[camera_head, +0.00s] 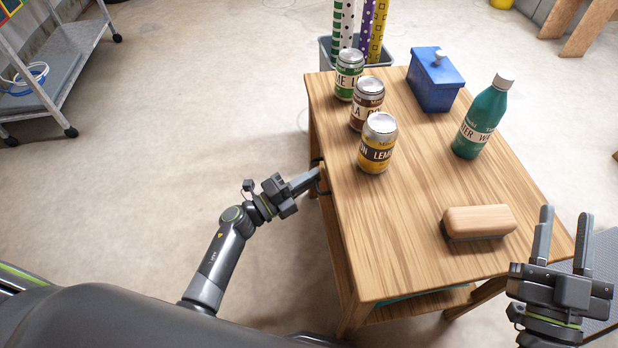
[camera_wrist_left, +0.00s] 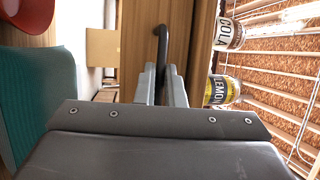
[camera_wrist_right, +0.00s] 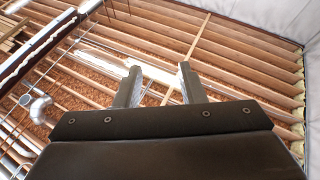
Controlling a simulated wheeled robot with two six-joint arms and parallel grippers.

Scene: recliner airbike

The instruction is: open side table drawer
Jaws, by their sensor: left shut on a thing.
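The wooden side table (camera_head: 420,205) stands right of centre in the head view. Its drawer (camera_wrist_left: 140,40) front and dark bar handle (camera_wrist_left: 161,45) show in the left wrist view; the handle also shows at the table's left side in the head view (camera_head: 319,178). My left gripper (camera_head: 314,178) is at that side, its fingers (camera_wrist_left: 161,84) shut around the handle. In the head view a thin part of the drawer front seems to stand slightly out from the table's edge; how far is hard to tell. My right gripper (camera_head: 562,240) is open and empty, above the table's near right corner.
On the tabletop stand a green can (camera_head: 348,75), a brown cola can (camera_head: 366,105), a lemon can (camera_head: 377,143), a blue box (camera_head: 434,80), a teal bottle (camera_head: 483,118) and a wooden brush (camera_head: 478,222). A bin (camera_head: 325,52) stands behind. The floor left of the table is clear.

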